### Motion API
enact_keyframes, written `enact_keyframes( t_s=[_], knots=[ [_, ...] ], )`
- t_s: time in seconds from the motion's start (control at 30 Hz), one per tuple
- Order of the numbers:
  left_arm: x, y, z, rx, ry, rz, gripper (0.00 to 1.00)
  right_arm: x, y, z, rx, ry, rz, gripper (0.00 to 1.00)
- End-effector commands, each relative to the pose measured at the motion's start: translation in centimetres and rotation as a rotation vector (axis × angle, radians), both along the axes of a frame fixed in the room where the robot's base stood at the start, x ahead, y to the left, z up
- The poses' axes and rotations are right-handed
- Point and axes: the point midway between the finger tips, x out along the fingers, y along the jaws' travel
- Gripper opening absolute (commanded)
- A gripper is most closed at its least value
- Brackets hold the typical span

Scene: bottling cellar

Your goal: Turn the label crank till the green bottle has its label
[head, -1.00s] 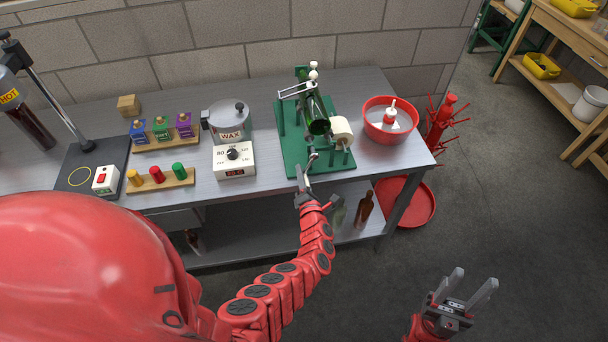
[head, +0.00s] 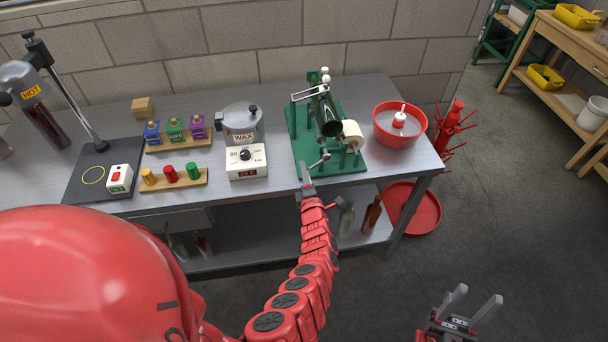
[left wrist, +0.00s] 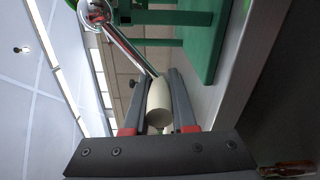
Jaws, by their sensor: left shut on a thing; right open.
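The green label machine (head: 300,150) stands on the steel bench, with the green bottle (head: 327,118) lying tilted in it. I see no label on the bottle's visible side. A cream label roll (head: 353,133) sits at its right. The metal label crank (head: 318,163) is at the machine's front. My left gripper (head: 308,188) is at the crank's near end. In the left wrist view, my left gripper (left wrist: 158,88) is shut on the crank's cream handle (left wrist: 160,104), with the metal arm running up-left from it. My right gripper (head: 472,306) is open and empty, over the floor.
A wax pot (head: 240,124) stands left of the machine and a red bowl (head: 400,138) right of it. Brown bottle (head: 371,214) stands on the lower shelf.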

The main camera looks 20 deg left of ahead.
Motion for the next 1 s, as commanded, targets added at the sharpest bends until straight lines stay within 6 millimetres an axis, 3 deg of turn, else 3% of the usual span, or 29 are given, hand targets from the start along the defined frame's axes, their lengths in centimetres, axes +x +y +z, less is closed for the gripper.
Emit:
enact_keyframes(
  t_s=[0.8,0.83,1.0],
  knots=[
    [0.34,-0.32,0.6,0.056,0.035,-0.011,0.0,0.01,0.0,0.22,0.0,0.0,0.0,0.5],
    [0.34,-0.32,0.59,0.055,0.036,-0.011,0.26,0.0,0.0,0.23,0.0,0.0,0.0,0.5],
    [0.27,-0.16,0.53,0.056,0.037,-0.008,0.54,0.0,0.0,0.23,0.0,0.0,0.0,0.5]
  ],
)
